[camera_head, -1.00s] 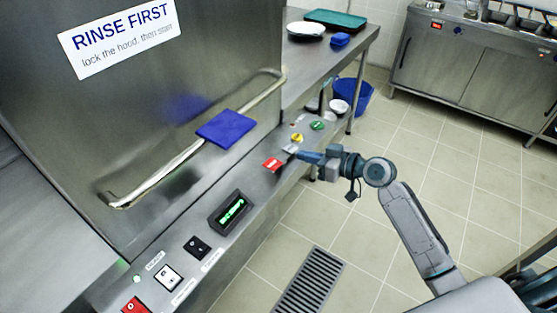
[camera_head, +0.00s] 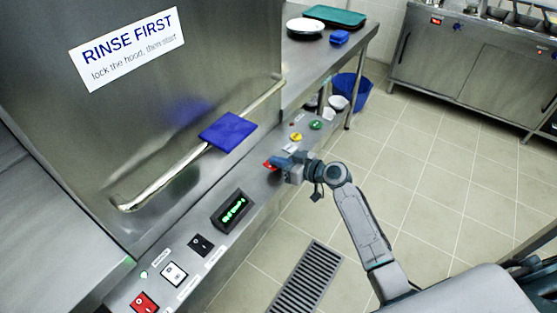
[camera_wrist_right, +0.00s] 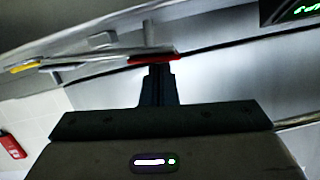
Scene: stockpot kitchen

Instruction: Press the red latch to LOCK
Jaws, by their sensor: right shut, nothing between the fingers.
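The red latch (camera_head: 268,165) sits on the steel control panel, partly hidden behind my right gripper (camera_head: 277,164). In the right wrist view the red latch (camera_wrist_right: 152,57) shows edge-on at the tips of my right gripper (camera_wrist_right: 157,70). The fingers are together with nothing between them, and they are at or very near the latch; I cannot tell if they touch it. My left gripper is in neither view.
A blue pad (camera_head: 228,131) lies by the hood's long handle (camera_head: 165,185). A lit green display (camera_head: 233,209), a black switch (camera_head: 201,245) and a red switch (camera_head: 144,302) lie along the panel. Yellow (camera_head: 296,137) and green (camera_head: 316,125) buttons stand beyond the latch. Open tiled floor lies to the right.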

